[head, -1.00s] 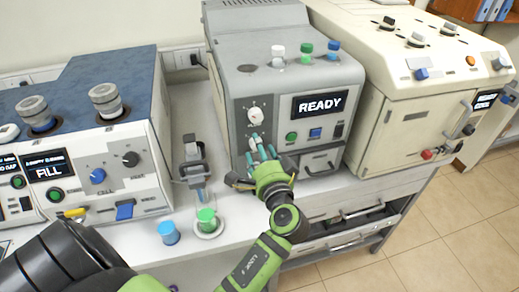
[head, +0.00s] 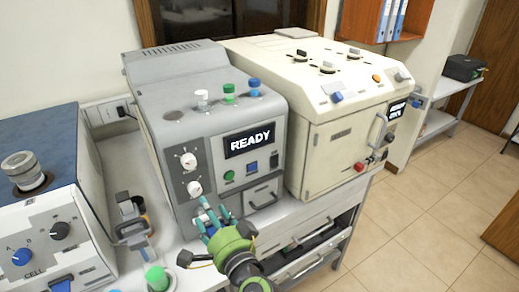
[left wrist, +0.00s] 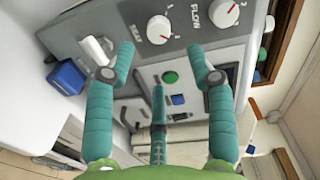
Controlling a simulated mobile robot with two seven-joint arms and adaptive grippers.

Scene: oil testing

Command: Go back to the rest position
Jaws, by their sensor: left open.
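My left gripper (head: 207,217) is green with teal fingers. It is in front of the lower front panel of the grey machine (head: 160,100), whose screen reads READY. In the left wrist view the fingers of the left gripper (left wrist: 165,70) are spread apart with nothing between them. I cannot tell whether a finger touches the panel. My right gripper is not in view.
A cream machine (head: 330,130) stands right of the grey one. A blue-topped machine (head: 45,215) is at the left. A clamp stand (head: 132,230) and a green-capped vial (head: 157,278) stand between. Open tiled floor (head: 420,200) lies to the right.

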